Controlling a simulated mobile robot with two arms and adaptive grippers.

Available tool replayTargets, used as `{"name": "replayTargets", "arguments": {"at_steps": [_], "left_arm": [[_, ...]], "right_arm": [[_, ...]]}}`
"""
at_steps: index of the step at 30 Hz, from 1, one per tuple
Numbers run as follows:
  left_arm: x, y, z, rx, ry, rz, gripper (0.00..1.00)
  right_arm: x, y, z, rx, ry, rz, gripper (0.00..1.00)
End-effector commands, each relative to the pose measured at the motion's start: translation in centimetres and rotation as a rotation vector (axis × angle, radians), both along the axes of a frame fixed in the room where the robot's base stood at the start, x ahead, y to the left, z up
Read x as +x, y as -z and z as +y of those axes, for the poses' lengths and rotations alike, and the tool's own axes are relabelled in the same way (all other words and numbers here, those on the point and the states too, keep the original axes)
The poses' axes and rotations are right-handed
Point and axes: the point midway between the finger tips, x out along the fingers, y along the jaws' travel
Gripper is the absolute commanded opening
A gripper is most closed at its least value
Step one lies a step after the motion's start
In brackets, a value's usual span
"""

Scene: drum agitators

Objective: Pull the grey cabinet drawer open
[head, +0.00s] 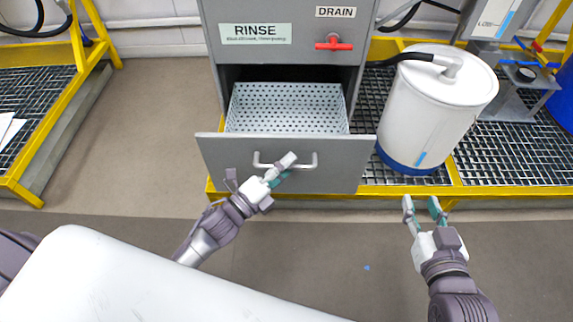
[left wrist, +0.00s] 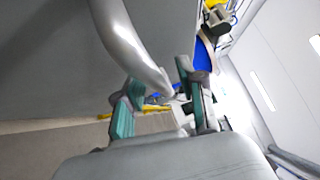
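The grey cabinet drawer (head: 340,155) is pulled out from the grey cabinet (head: 290,55), with its perforated tray (head: 285,105) showing inside. A curved metal handle (head: 305,167) is on its front; it also shows large in the left wrist view (left wrist: 122,45). My left gripper (head: 282,171) is at the left part of the handle. My right gripper (head: 424,207) is open and empty, right of the drawer and in front of the platform.
A white drum (head: 430,110) with a black hose stands right of the drawer on a yellow-edged grating (head: 510,155). A red drain valve (head: 333,43) sits on the cabinet above the drawer. The floor (head: 130,140) left of the cabinet is clear. Another yellow-framed platform (head: 50,140) is at far left.

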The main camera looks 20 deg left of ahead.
Motion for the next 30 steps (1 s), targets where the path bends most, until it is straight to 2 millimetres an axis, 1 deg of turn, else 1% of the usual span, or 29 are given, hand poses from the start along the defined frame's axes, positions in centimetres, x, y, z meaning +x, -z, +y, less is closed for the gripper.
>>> {"name": "replayTargets", "arguments": {"at_steps": [2, 5, 15, 18, 21, 24, 30], "left_arm": [[-0.3, 0.1, 0.2, 0.000, 0.000, 0.001, 0.39], [-1.3, 0.3, 0.7, 0.001, 0.000, 0.003, 0.39], [-7.4, 1.2, 4.1, 0.000, -0.001, 0.004, 0.39], [-8.8, 1.4, 4.9, 0.001, 0.000, 0.003, 0.39], [-9.8, 1.5, 5.5, 0.001, -0.001, 0.003, 0.39], [-10.2, 1.6, 5.8, 0.001, -0.001, 0.002, 0.39], [-10.4, 1.6, 5.9, 0.000, 0.000, 0.000, 0.39]], "right_arm": [[0.0, 0.0, 0.0, 0.000, -0.001, 0.000, 0.40], [0.0, 0.0, 0.0, 0.000, -0.001, 0.000, 0.40], [0.0, 0.0, 0.0, 0.000, 0.000, 0.000, 0.40], [0.0, 0.0, 0.0, 0.000, 0.000, 0.000, 0.40], [0.0, 0.0, 0.0, 0.000, 0.000, 0.000, 0.40], [0.0, 0.0, 0.0, 0.000, 0.000, 0.000, 0.40], [0.0, 0.0, 0.0, 0.000, 0.000, 0.000, 0.40]]}}
